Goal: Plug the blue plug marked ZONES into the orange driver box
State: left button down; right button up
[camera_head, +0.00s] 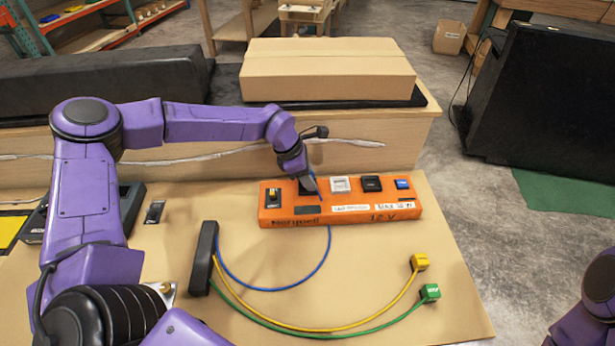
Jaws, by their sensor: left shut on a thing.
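The orange driver box (300,215) lies on the brown mat with a row of fittings along its top: a yellow-and-black one at left, then a white, a black and a blue one at right. My left gripper (309,187) is over the left-centre of the box, shut on the blue plug, which its fingers mostly hide. The blue cable (270,289) runs from a black block (203,258) round to the box front, and a blue strand shows at the gripper. I cannot tell whether the plug is seated. My right gripper is out of view; part of my right arm shows at right.
A yellow plug (419,262) and a green plug (430,292) lie on the mat (380,325) with their cables. A small black part (154,212) lies left of the box. A cardboard carton (330,72) sits on the wooden ledge behind.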

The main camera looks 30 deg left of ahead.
pick_arm(q)
jog(key=shift+s+f, duration=0.15)
jog(key=shift+f, duration=0.15)
